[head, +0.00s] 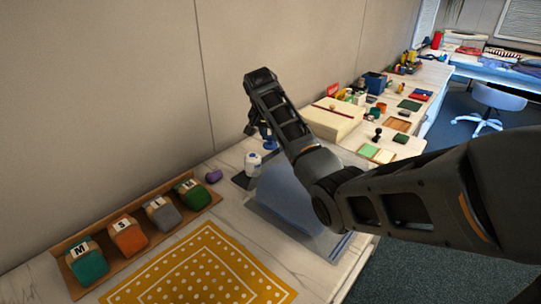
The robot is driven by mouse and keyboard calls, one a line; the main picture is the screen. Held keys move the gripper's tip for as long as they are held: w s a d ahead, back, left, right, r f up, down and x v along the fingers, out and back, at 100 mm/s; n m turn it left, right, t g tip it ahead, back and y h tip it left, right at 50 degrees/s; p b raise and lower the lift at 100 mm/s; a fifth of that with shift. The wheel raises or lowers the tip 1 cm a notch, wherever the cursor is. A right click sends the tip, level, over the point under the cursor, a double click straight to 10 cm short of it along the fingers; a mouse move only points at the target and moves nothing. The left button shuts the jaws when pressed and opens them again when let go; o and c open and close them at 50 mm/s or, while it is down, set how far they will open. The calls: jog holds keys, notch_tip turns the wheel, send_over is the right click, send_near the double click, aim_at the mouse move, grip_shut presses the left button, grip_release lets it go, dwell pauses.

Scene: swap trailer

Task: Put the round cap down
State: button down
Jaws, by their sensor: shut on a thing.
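My gripper (268,140) is small and partly hidden behind my own forearm in the head view. It points down above the back of the counter, close to the wall. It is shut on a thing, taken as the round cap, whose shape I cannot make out. A small white jar (253,164) stands on a dark mat (241,181), just below and left of my gripper. Whether the held thing touches anything below is hidden.
A purple lump (213,176) lies left of the jar. A wooden tray (152,241) holds several lettered coloured bags. A yellow dotted cloth (196,272) lies in front. A blue-grey sheet (285,196) lies under my arm. A cream box (333,122) and clutter stand beyond.

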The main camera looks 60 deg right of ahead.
notch_tip(320, 180, down, 8)
jog(key=shift+r+p, duration=0.2)
jog(key=shift+p, duration=0.15)
jog(key=c, duration=0.9)
grip_release()
jog(key=shift+o, duration=0.2)
jog(key=v, duration=1.2)
jog(key=shift+b, duration=0.35)
jog(key=shift+s, duration=0.15)
